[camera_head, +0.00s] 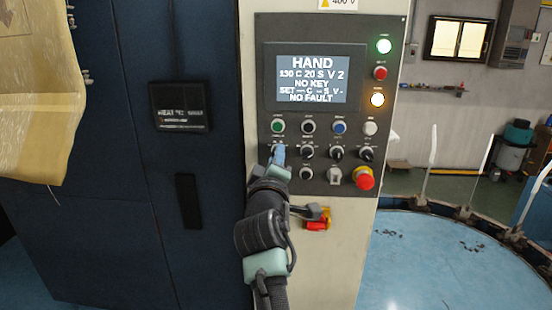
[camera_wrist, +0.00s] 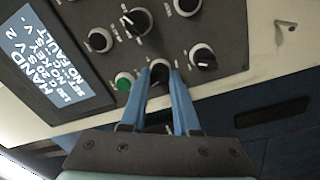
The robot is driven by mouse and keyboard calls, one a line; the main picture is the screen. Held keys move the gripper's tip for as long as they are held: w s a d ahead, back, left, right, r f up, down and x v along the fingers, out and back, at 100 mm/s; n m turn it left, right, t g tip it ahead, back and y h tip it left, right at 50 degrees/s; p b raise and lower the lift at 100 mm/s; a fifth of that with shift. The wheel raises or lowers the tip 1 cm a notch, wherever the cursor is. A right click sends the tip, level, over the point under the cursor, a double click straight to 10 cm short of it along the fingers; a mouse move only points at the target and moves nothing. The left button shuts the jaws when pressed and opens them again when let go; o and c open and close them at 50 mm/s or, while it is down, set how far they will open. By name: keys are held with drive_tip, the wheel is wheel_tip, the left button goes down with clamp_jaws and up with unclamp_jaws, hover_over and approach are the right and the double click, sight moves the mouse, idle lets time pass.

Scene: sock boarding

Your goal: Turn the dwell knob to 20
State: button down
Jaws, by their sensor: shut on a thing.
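My gripper (camera_head: 279,153) is shut on a knob at the left end of the upper knob row on the control panel. In the wrist view the blue fingers (camera_wrist: 165,82) stand on both sides of this dark knob with a pale rim (camera_wrist: 160,65). Its pointer is mostly hidden between the fingers. The labels are too small to read, so I cannot confirm by text which knob is dwell. The display (camera_head: 311,80) reads HAND, 130 C 20 S V 2, NO KEY, a SET line with dashes, and NO FAULT.
A green button (camera_head: 277,126) sits just above the held knob. Other black knobs (camera_head: 307,152) stand close to its right. Dark cabinet doors (camera_head: 150,210) are left.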

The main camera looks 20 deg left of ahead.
drive_tip(key=shift+f, duration=0.1)
idle(0.5)
drive_tip(key=c, duration=0.6)
unclamp_jaws()
drive_tip(key=shift+c, duration=0.2)
drive_tip(key=b+v, duration=0.5)
drive_tip(key=v, duration=0.8)
drive_tip(key=shift+f, duration=0.1)
